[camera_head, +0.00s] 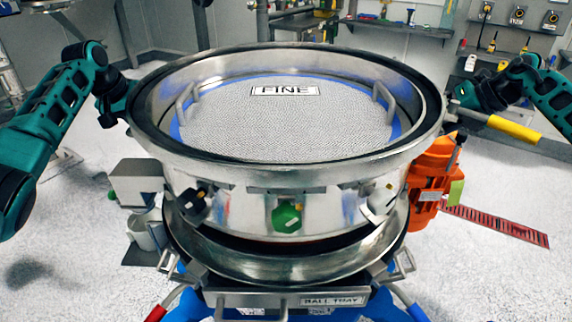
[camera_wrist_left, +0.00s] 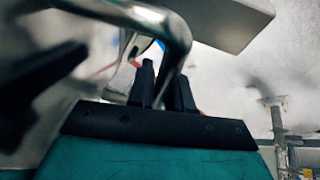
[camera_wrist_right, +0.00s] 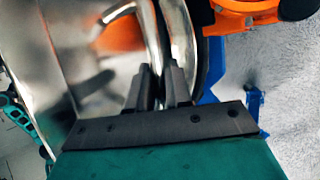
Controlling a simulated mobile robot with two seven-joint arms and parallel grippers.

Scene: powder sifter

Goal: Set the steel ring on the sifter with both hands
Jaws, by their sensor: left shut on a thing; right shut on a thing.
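The steel ring (camera_head: 290,174) is wide and shiny with a dark inner edge. It sits over the sifter (camera_head: 300,266) in the middle of the head view and looks level. I cannot tell whether it rests on the sifter or hangs just above it. My left gripper (camera_head: 128,100) is at the ring's left side; in the left wrist view its fingers (camera_wrist_left: 160,85) are shut on a bent steel handle (camera_wrist_left: 165,22). My right gripper (camera_head: 448,98) is at the right side; in the right wrist view its fingers (camera_wrist_right: 160,85) are shut on a steel bar handle (camera_wrist_right: 153,35).
Inside the ring's opening lies a mesh screen (camera_head: 290,130) marked FINE, with a blue edge and two handles. A drawer marked BALL TRAY (camera_head: 335,300) is below. An orange unit (camera_head: 432,172) and a yellow-handled bar (camera_head: 514,128) are at right. A shelf stands behind.

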